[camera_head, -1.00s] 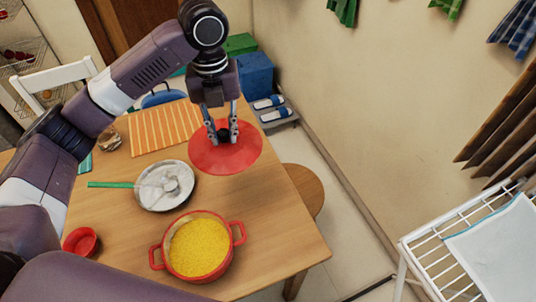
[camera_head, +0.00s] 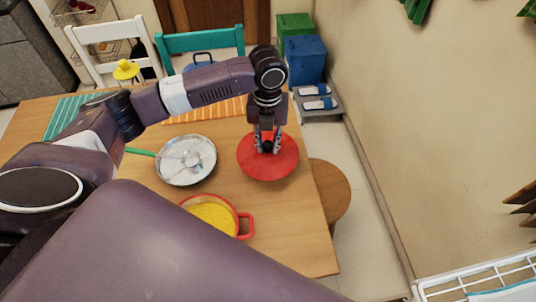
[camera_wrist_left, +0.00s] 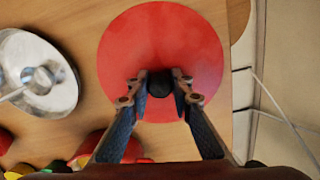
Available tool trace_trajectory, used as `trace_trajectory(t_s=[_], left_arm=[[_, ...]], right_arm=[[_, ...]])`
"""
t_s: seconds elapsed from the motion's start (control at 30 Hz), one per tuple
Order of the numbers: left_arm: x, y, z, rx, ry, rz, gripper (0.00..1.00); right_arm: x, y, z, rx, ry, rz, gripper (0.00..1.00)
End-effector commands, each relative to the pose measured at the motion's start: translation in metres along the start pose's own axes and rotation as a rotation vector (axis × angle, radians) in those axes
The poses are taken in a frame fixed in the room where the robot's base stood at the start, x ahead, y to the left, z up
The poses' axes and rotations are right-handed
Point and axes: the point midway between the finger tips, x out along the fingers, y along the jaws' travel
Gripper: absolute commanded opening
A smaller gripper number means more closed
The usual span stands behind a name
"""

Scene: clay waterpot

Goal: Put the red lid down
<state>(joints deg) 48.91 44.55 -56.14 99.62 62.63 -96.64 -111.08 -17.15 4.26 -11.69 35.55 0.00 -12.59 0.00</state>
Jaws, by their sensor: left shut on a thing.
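The red lid (camera_head: 280,172) is a round flat disc with a dark knob, at the right part of the wooden table in the head view. It fills the middle of the left wrist view (camera_wrist_left: 160,40). My left gripper (camera_head: 267,148) points down over it, shut on the knob; the two fingers (camera_wrist_left: 160,85) sit on either side of it. The lid looks level and at or just above the tabletop; I cannot tell if it touches. The red pot (camera_head: 246,228) with yellow grain stands nearer, partly hidden by my arm. My right gripper is not in view.
A metal dish (camera_head: 170,176) with a green-handled ladle lies left of the lid. An orange striped placemat (camera_head: 225,106) is behind, partly covered by my arm. The wooden table (camera_head: 300,240) is bare in front of the lid. A round stool (camera_head: 332,190) stands beside the right edge.

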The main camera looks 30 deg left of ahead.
Motion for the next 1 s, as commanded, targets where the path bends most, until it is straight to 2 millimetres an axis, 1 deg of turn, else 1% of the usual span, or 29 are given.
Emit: trace_trajectory(t_s=[0.03, 0.1, 0.27, 0.4, 0.5, 0.87, 0.9, 1.0], left_arm=[[0.006, 0.000, 0.000, -0.001, 0.002, -0.001, 0.00], [0.011, 0.000, 0.000, 0.000, 0.001, 0.000, 0.00], [0.022, 0.000, 0.000, 0.000, 0.001, 0.000, 0.00], [0.044, 0.000, 0.000, -0.002, 0.002, 0.001, 0.00], [0.054, 0.000, 0.000, 0.000, 0.001, 0.000, 0.00], [0.058, 0.000, 0.000, 0.000, 0.000, -0.001, 0.00], [0.058, 0.000, 0.000, 0.001, -0.001, -0.001, 0.24], [0.058, 0.000, 0.000, 0.001, 0.000, 0.000, 0.35]], right_arm=[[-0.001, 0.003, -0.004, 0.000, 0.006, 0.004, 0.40], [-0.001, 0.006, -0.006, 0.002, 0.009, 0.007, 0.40], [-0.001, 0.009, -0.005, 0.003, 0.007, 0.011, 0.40], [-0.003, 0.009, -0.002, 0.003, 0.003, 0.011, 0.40], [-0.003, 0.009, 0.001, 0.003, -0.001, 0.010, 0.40], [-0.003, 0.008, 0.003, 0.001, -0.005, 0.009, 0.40], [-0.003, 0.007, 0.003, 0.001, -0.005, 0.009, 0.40], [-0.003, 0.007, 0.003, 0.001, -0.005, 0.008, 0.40]])
